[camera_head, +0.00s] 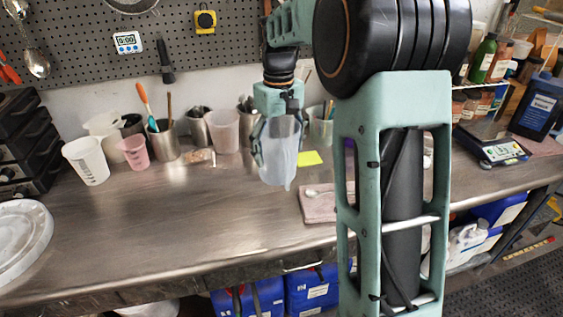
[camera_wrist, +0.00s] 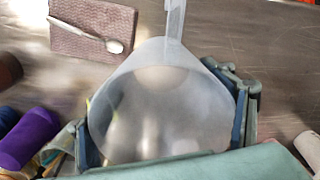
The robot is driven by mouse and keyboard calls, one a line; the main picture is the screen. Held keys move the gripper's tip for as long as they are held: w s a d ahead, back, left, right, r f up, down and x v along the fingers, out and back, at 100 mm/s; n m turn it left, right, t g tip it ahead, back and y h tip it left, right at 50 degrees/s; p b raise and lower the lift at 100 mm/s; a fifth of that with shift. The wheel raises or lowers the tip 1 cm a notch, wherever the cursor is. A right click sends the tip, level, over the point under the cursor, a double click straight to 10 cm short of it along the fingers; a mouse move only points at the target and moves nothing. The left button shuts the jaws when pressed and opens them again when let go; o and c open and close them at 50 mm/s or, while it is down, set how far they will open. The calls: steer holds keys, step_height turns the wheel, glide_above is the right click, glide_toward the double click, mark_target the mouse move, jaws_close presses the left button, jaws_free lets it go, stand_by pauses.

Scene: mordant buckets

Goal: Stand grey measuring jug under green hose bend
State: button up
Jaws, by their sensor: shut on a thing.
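My gripper (camera_head: 278,150) is shut on a translucent grey measuring jug (camera_head: 280,167), with a finger on each side of it. The jug looks upright over the steel bench; I cannot tell whether its base touches. In the wrist view my gripper (camera_wrist: 165,122) has its fingers outside the jug's wall, and the jug's open mouth (camera_wrist: 160,110) faces the camera and looks empty. Its handle (camera_wrist: 175,18) points to the top of that view. I cannot make out a green hose bend in either view.
A pink cloth (camera_head: 317,212) with a spoon lies right of the jug, and a yellow note (camera_head: 310,158) behind it. Cups and tins line the back wall, including a white jug (camera_head: 87,162) and pink jug (camera_head: 134,153).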

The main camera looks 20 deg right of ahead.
steer(key=shift+w+d+f+p, duration=0.3)
steer(key=shift+w+f+p, duration=0.35)
steer(key=shift+w+f, duration=1.6)
steer(key=shift+w+d+f+p, duration=0.3)
steer(key=shift+w+f+p, duration=0.35)
steer(key=shift+w+f, duration=1.6)
steer(key=shift+w+d+f+p, duration=0.3)
steer(key=shift+w+f+p, duration=0.35)
steer(key=shift+w+f, duration=1.6)
steer(key=shift+w+r, duration=0.3)
steer(key=shift+f, duration=0.15)
steer(key=o, duration=1.8)
steer(key=shift+c, duration=0.2)
